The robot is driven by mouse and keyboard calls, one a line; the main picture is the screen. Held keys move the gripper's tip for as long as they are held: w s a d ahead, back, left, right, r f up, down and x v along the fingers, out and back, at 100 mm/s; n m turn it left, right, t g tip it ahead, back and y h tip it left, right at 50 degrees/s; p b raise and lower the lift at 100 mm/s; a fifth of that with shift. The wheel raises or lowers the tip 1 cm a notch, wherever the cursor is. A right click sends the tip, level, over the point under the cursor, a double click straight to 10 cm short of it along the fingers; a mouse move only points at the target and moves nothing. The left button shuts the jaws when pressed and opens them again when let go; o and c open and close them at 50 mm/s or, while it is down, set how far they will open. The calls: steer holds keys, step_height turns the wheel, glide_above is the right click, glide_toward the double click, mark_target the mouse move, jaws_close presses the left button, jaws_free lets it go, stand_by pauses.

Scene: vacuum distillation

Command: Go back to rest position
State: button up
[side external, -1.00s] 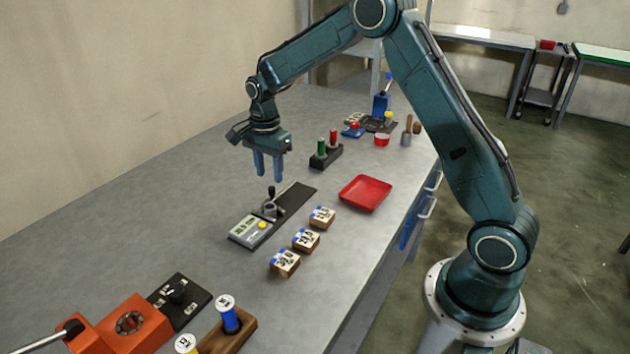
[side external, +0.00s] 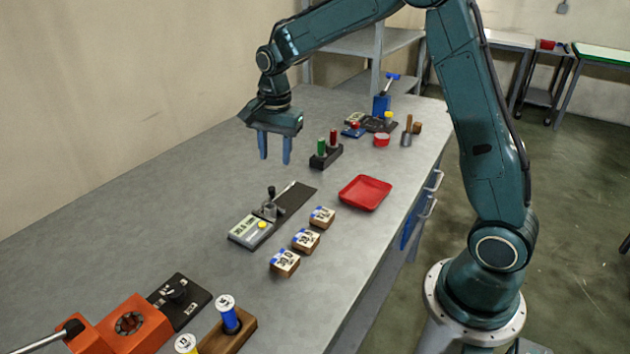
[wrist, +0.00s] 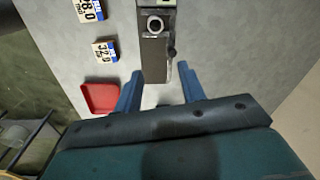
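My gripper (side external: 274,147) hangs above the grey bench, fingers pointing down. Its two blue fingers are apart with nothing between them, and they also show apart in the wrist view (wrist: 160,88). The gripper touches nothing.
A red tray (side external: 365,193) and several numbered wooden blocks (side external: 306,240) lie right of the device. A rack with green and red pieces (side external: 325,155) stands right of the gripper. An orange machine (side external: 120,325) is at the front left. The bench's left side is clear.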

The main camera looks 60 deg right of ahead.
steer(key=s+a+r+n+t, duration=0.2)
steer(key=s+r+n, duration=0.35)
steer(key=s, duration=0.45)
steer(key=s+a+r+n+t, duration=0.1)
steer(key=s+a+r+n, duration=0.2)
steer(key=s+r+n, duration=0.5)
steer(key=s+f+n+t, duration=0.1)
steer(key=s+f, duration=0.2)
steer(key=s, duration=0.7)
steer(key=shift+s+a+n+t, duration=0.3)
steer(key=shift+a+n+t, duration=0.05)
steer(key=shift+a+t, duration=0.05)
